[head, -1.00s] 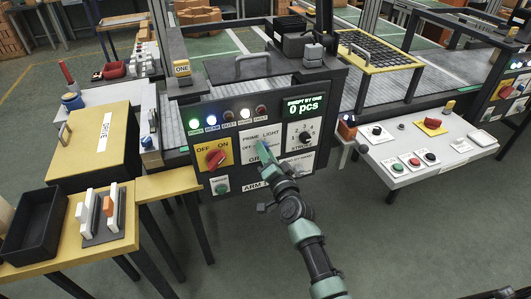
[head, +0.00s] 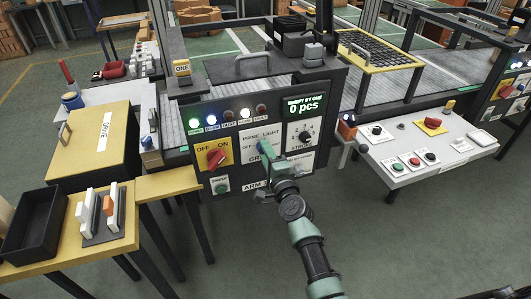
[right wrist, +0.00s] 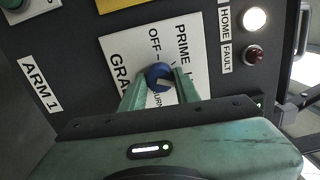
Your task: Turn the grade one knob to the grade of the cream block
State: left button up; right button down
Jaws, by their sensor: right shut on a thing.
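My right gripper (head: 265,150) is at the control panel (head: 235,190), on the knob of the white plate marked PRIME LIGHT. In the right wrist view, the round blue grade knob (right wrist: 159,76) sits between the two green fingers of my right gripper (right wrist: 160,85), which is shut on it. The plate (right wrist: 122,55) reads OFF, PRIME and GRA; its other words are partly hidden by the fingers. I cannot tell which is cream. My left gripper is not in view.
A red OFF/ON switch (head: 216,158) and a green button (head: 221,186) are left of the knob. Another dial (head: 304,137) is to its right. A black tray (head: 35,225) and a yellow DRIVE box (head: 92,140) are on the left. The floor before the panel is clear.

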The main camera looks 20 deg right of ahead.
dwell(0.3)
jog(key=c, duration=1)
grip_release()
jog(key=shift+c, duration=0.2)
jog(key=s, duration=0.7)
jog(key=shift+s+d, duration=0.15)
jog(key=shift+s, duration=0.25)
jog(key=shift+f, duration=0.1)
